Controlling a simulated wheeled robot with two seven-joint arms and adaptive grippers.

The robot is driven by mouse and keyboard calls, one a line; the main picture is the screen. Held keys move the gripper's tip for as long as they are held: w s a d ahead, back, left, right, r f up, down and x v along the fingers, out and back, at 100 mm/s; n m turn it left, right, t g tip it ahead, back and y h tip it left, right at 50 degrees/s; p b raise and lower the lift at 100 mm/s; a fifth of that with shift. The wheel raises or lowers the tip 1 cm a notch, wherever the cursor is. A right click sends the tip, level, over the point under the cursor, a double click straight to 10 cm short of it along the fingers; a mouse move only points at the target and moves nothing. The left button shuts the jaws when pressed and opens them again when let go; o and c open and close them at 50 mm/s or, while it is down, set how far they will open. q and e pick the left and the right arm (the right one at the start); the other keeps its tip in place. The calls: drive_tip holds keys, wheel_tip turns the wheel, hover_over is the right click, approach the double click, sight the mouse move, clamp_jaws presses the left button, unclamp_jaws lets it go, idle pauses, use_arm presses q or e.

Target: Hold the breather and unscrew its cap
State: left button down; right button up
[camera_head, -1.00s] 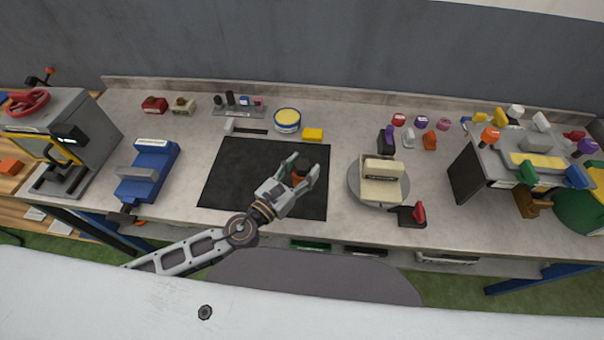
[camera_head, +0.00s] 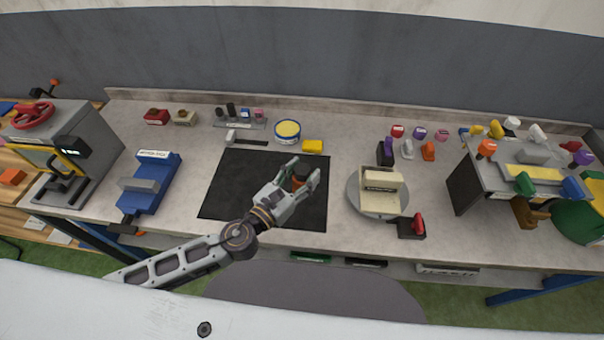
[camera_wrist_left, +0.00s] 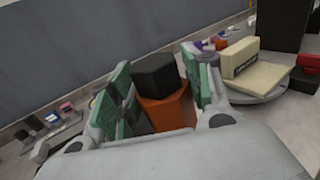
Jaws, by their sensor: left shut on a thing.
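The breather shows between my left gripper's fingers as an orange body (camera_wrist_left: 167,110) with a black faceted cap (camera_wrist_left: 156,76) on top. In the head view the orange body (camera_head: 298,182) is small and partly hidden by the fingers. My left gripper (camera_head: 301,178) is over the right part of the black mat (camera_head: 245,190), with its fingers around the breather; it is shut on it. The cap sits on the body between the green finger pads in the left wrist view. Whether the breather touches the mat cannot be told. My right gripper is not in view.
A turntable with a cream block (camera_head: 380,190) stands right of the mat, a red-handled black piece (camera_head: 412,226) beside it. A blue vise (camera_head: 150,185) is at left.

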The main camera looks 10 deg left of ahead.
use_arm(q)
drive_tip(key=shift+f+b, duration=0.5)
drive_tip(key=shift+f, duration=0.1)
drive_tip(key=shift+f+b, duration=0.65)
drive_tip(key=shift+f, duration=0.15)
drive_tip(key=shift+f+b, duration=1.65)
drive_tip(key=shift+f, duration=0.55)
drive_tip(key=shift+f+b, duration=0.5)
drive_tip(key=shift+b, duration=0.15)
drive_tip(key=shift+f, duration=0.25)
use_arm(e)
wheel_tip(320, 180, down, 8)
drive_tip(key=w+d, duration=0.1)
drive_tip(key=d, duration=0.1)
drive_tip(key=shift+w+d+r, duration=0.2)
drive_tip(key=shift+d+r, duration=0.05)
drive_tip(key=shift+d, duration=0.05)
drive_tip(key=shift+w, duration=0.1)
use_arm(q)
drive_tip(key=shift+f+b, duration=0.1)
drive_tip(key=shift+b, duration=0.2)
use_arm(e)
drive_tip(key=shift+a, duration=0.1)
